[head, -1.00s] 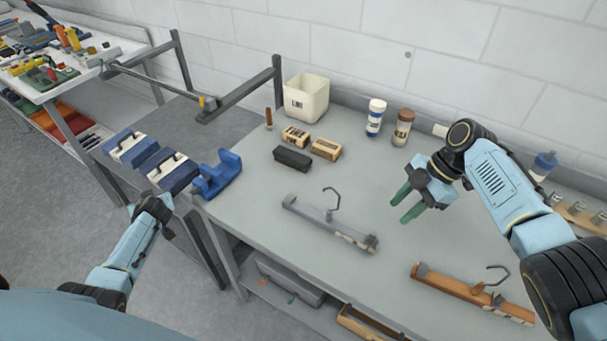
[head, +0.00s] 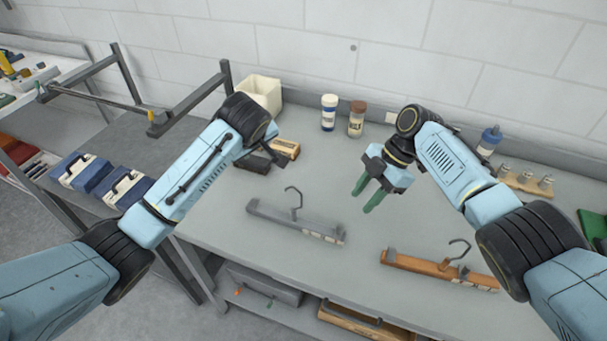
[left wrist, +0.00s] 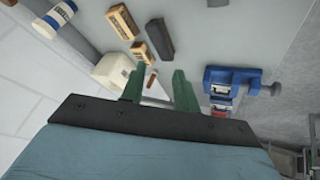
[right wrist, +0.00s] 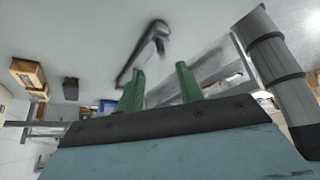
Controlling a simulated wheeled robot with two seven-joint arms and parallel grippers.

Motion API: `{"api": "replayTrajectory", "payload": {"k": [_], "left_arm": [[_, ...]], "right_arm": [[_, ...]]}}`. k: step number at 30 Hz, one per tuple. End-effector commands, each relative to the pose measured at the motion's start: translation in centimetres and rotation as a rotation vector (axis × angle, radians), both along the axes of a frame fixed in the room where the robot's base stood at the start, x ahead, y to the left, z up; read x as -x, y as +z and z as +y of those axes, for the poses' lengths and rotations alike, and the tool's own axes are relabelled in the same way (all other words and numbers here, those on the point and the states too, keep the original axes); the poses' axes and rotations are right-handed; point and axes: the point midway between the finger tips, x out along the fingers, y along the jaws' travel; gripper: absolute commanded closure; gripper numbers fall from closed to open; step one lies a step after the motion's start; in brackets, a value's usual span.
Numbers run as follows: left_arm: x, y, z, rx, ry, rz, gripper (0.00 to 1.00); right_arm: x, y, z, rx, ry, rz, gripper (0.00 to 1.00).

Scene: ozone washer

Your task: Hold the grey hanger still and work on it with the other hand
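The grey hanger (head: 270,214) lies on the table in the head view, its dark hook standing up from the middle. My right gripper (head: 361,202) is above the table to the right of the hanger, apart from it. Its green fingers are spread and empty in the right wrist view (right wrist: 160,78), with a blurred grey shape, likely the hanger, beyond them. My left arm reaches over the table's left part; its gripper is mostly hidden in the head view. In the left wrist view, my left gripper (left wrist: 158,82) has its green fingers apart with nothing held.
A brown hanger (head: 430,264) lies at the front right. Labelled blocks (head: 286,148), a white bin (head: 262,92) and two bottles (head: 329,112) stand at the back. A blue clamp-like fixture (left wrist: 230,78) shows in the left wrist view. The table around the grey hanger is clear.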

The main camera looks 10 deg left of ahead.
Motion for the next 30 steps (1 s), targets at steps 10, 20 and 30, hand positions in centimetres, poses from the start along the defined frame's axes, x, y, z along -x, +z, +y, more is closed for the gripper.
{"api": "replayTrajectory", "payload": {"k": [10, 20, 30], "left_arm": [[8.0, 3.9, -13.0, -0.067, -0.322, 0.208, 0.69], [10.2, 3.8, -14.8, -0.104, -0.391, 0.259, 0.69], [9.1, 0.7, -13.9, -0.112, -0.383, 0.269, 0.69]], "right_arm": [[0.0, 0.0, 0.0, 0.000, 0.000, 0.000, 0.64], [0.0, 0.0, 0.0, 0.000, 0.000, 0.000, 0.64], [0.0, 0.0, 0.0, 0.000, 0.000, 0.000, 0.64]]}}
